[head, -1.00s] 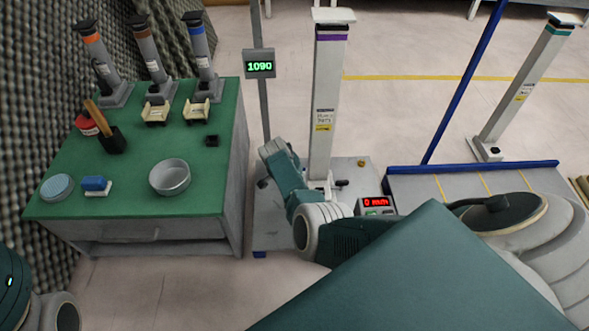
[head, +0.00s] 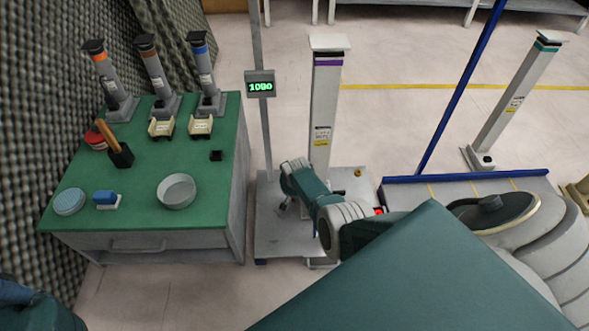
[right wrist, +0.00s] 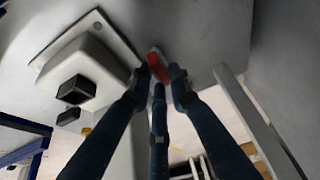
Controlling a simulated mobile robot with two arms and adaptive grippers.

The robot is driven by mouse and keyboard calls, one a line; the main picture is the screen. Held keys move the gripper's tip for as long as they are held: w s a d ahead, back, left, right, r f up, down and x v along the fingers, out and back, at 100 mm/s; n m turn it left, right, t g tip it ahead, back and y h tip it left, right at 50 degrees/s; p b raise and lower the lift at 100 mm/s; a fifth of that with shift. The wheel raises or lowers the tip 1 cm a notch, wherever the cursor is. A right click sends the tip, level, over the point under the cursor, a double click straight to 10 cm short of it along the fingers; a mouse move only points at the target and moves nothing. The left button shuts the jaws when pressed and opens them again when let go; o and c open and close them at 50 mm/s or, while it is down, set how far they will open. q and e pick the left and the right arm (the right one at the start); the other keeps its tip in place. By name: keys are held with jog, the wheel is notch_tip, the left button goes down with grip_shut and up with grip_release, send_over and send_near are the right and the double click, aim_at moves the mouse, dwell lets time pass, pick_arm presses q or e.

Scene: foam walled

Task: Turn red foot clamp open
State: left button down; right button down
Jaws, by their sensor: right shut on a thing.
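The red foot clamp (right wrist: 157,68) shows in the right wrist view as a small red piece with a pale end, against a grey plate. My right gripper (right wrist: 162,82) has its dark fingers closed around it. In the head view my right gripper (head: 284,207) reaches down at the left part of the grey base plate (head: 283,245) under the purple-banded column (head: 325,110). The clamp is hidden there. My left gripper is out of view.
A green-topped bench (head: 130,205) stands to the left, with a round metal dish (head: 176,191) and several banded posts. A display (head: 260,84) on a grey pole reads 1090. A blue-edged platform (head: 465,180) is at the right.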

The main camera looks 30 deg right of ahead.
dwell(0.4)
jog(key=c, duration=1.6)
grip_release()
jog(key=shift+r, duration=0.1)
jog(key=shift+v, duration=5.95)
